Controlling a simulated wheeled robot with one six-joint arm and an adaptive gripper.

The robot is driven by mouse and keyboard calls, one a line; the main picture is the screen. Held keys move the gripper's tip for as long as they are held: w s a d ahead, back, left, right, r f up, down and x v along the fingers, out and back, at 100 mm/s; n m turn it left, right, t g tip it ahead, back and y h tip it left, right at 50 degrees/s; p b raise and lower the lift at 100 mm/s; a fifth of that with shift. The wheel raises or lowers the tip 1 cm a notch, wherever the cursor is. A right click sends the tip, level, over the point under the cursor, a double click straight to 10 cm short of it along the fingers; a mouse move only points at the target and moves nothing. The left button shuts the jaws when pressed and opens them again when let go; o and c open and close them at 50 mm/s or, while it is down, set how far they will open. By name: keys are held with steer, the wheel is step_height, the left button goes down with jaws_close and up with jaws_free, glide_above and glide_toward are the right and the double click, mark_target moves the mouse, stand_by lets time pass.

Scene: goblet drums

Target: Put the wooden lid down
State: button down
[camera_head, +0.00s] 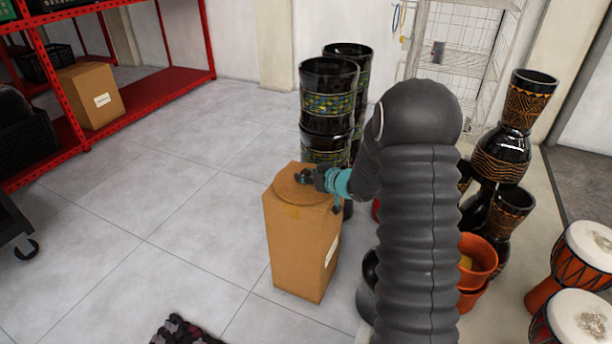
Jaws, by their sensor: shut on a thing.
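The wooden lid (318,201) is a flat brown disc at the top of a tall cardboard box (300,250). It looks level and close to the box top; I cannot tell whether it rests on the box or is held just above it. My gripper (304,177) is dark with a teal band behind it. It reaches in from the right and is shut on the lid near the lid's upper middle. The fingertips are small in the picture, and part of the lid's far side is hidden behind them.
More drums (515,125), orange pots (478,262) and white-topped drums (590,245) crowd the right. A red shelf (150,95) stands at the left. Grey floor (170,215) left of the box is clear.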

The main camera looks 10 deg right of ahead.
steer(key=c, duration=0.9)
jaws_free()
